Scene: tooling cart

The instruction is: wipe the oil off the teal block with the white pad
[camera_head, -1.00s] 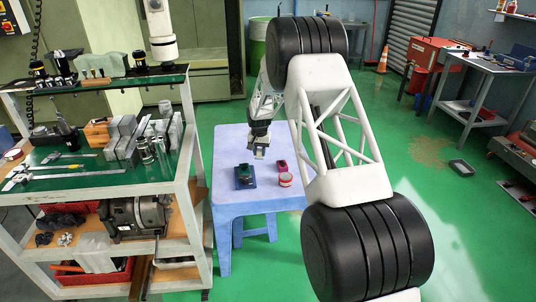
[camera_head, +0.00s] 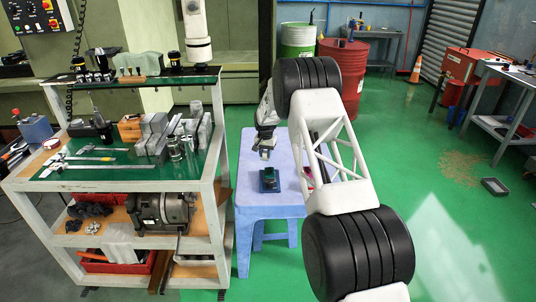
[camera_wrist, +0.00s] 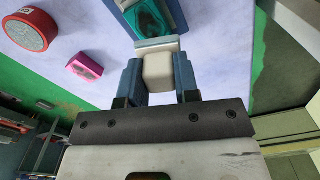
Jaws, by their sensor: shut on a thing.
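The teal block (camera_wrist: 148,18) sits in a dark blue holder (camera_wrist: 178,12) on the light blue table; in the head view the block (camera_head: 268,174) is small. A dark smear shows on its face in the wrist view. My gripper (camera_wrist: 157,72) is shut on the white pad (camera_wrist: 158,66), one finger on each side. The pad's far end appears close to the near edge of the block; I cannot tell if they touch. In the head view my gripper (camera_head: 265,152) is just behind and above the block, and the pad is hard to make out.
A pink block (camera_wrist: 85,66) and a round red tin (camera_wrist: 30,32) stand on the table (camera_head: 262,206), beside the holder. In the head view my arm mostly hides them. The loaded tooling cart (camera_head: 215,225) stands close on the left.

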